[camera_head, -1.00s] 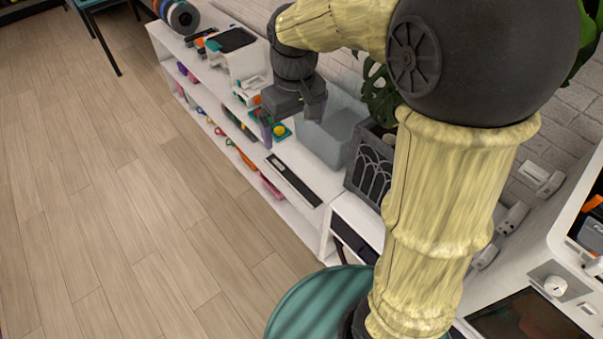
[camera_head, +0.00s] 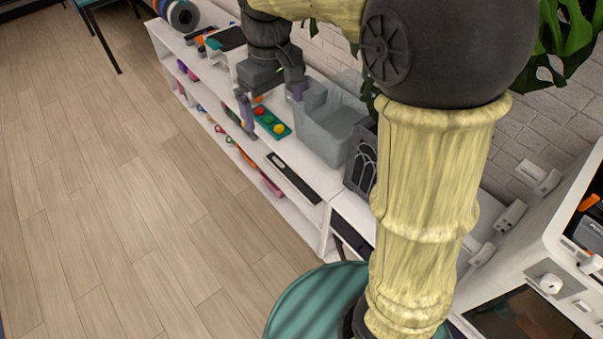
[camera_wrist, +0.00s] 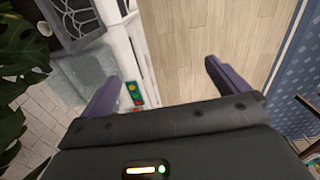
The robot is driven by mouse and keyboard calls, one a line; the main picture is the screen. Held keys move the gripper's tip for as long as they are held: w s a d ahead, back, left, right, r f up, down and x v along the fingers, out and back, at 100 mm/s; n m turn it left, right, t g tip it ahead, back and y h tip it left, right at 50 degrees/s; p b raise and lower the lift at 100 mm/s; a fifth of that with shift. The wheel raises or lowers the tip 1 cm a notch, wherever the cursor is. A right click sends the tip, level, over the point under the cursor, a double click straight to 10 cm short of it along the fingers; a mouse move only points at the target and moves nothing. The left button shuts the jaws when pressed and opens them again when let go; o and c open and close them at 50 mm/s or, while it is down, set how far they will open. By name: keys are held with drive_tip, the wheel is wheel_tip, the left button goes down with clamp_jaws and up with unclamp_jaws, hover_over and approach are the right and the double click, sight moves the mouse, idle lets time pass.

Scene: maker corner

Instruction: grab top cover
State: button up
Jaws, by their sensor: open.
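I cannot tell for sure which thing is the top cover. My gripper (camera_head: 272,103) hangs over the low white shelf, fingers pointing down and apart, with nothing between them. The wrist view also shows my gripper (camera_wrist: 163,85) with two purple-grey fingers spread wide, floor visible between them. A teal board with coloured round buttons (camera_head: 272,124) lies on the shelf top just below the fingers; it also shows beside the left finger in the wrist view (camera_wrist: 135,94). A white device with a dark top (camera_head: 226,40) stands behind the gripper, partly hidden by it.
A translucent bin (camera_head: 332,130) stands right of my gripper, close to one finger. A dark arched-pattern crate (camera_head: 361,160) is beside it. A long black-and-white item (camera_head: 293,180) lies near the shelf edge. Spools (camera_head: 182,16) stand at the far end. The wooden floor (camera_head: 120,200) is clear.

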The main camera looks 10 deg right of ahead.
drive_tip(key=shift+c, duration=0.4)
drive_tip(key=shift+f, duration=0.1)
drive_tip(key=c, duration=0.4)
drive_tip(key=s+d+f+m+b, duration=0.1)
drive_tip(key=d+f, duration=0.1)
drive_tip(key=f, duration=0.1)
drive_tip(key=s+d+f+m+t, duration=0.1)
drive_tip(key=d+f, duration=0.1)
drive_tip(key=f, duration=0.2)
drive_tip(key=s+d+f+m+b, duration=0.1)
drive_tip(key=s+d+f, duration=0.1)
drive_tip(key=d+f, duration=0.1)
drive_tip(key=shift+d+f+m+b, duration=0.1)
drive_tip(key=shift+f+m+b, duration=0.1)
drive_tip(key=shift+m+b, duration=0.15)
drive_tip(key=c, duration=0.4)
drive_tip(key=s+d+f+m, duration=0.1)
drive_tip(key=s+f, duration=0.1)
drive_tip(key=s+d+f+m+t+b, duration=0.1)
drive_tip(key=s+d+f, duration=0.1)
drive_tip(key=f, duration=0.1)
drive_tip(key=s+d+f+m, duration=0.1)
drive_tip(key=s+d+f, duration=0.1)
drive_tip(key=shift+s+d+f+t+b, duration=0.1)
drive_tip(key=shift+s+f+t+b, duration=0.1)
drive_tip(key=shift+s+t+b, duration=0.15)
drive_tip(key=shift+c, duration=0.6)
